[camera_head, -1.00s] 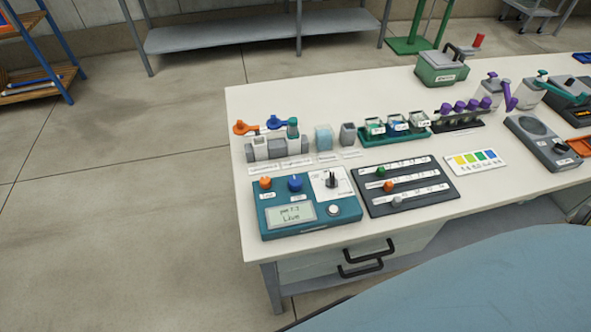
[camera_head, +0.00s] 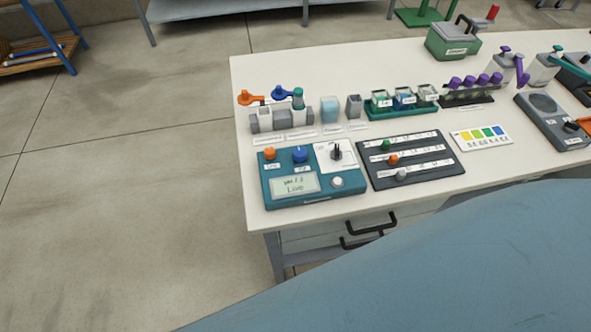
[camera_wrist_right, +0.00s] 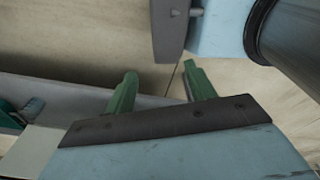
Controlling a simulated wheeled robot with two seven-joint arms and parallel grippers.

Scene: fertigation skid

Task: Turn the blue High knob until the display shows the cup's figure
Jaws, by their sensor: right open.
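The blue High knob (camera_head: 300,154) stands on the teal meter box (camera_head: 345,197) at the table's left front. An orange knob (camera_head: 269,153) is left of it. A black selector on a white plate is right of it. The display (camera_head: 295,184) below the knobs shows small text like "pH 7.2" and "Live", too small to be sure. Several small cups (camera_head: 403,98) stand in a green tray behind; their figures are unreadable. My right gripper (camera_wrist_right: 160,80) shows in the right wrist view, its green fingers apart with nothing between them. My left gripper is in no view.
A dark slider panel (camera_head: 450,172) stands right of the meter box, with a colour chart (camera_head: 480,138) beyond it. Blue and orange-handled items (camera_head: 265,97) and grey blocks stand behind the meter. A large blue surface fills the lower right.

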